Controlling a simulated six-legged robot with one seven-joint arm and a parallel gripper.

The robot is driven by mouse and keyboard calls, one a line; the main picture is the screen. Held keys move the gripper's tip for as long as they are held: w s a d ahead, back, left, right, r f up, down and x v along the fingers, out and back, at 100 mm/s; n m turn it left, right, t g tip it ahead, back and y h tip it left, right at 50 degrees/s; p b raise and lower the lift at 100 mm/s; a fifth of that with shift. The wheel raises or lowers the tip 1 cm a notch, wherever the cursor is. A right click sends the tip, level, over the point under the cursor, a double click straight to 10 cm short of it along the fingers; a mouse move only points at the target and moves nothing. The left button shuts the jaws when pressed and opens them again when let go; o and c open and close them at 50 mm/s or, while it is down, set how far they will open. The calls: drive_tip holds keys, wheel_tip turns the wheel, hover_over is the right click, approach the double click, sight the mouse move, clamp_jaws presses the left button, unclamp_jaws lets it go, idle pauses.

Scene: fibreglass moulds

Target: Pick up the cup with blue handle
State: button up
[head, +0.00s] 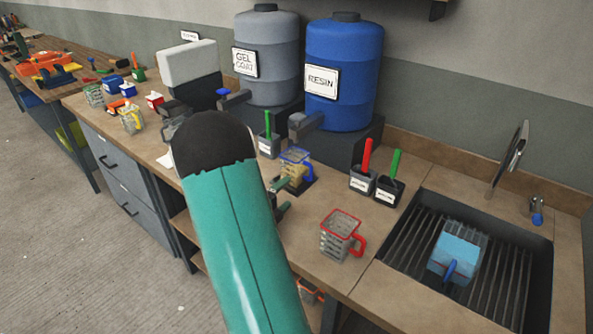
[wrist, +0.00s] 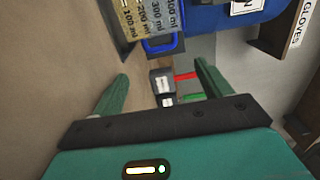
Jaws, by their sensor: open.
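The clear measuring cup with a blue handle (head: 294,168) stands on the counter below the resin drum's tap, with yellowish content in its lower part. In the wrist view the cup (wrist: 150,18) shows at the top edge, cut off, with ml marks and its blue handle (wrist: 160,44). My gripper (head: 281,197) is open, just in front of the cup in the head view, partly hidden behind my arm. In the wrist view my gripper (wrist: 162,72) has its fingers wide apart with nothing between them, and the cup lies beyond the fingertips.
A red-handled cup (head: 340,236) stands at the front right. Holders with red (head: 362,181) and green (head: 389,191) handled tools stand right of the cup. Behind are the blue resin drum (head: 345,50) and grey gel coat drum (head: 266,30). A sink (head: 510,290) holds a light-blue object.

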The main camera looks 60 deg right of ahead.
sight(309, 178)
drive_tip(key=d, duration=0.4)
drive_tip(key=s+d, duration=0.1)
drive_tip(key=d, duration=0.8)
drive_tip(key=shift+s+d, duration=0.25)
drive_tip(key=shift+s, duration=0.1)
drive_tip(key=shift+c, duration=0.5)
drive_tip(key=c, duration=1.1)
drive_tip(key=shift+r, duration=0.1)
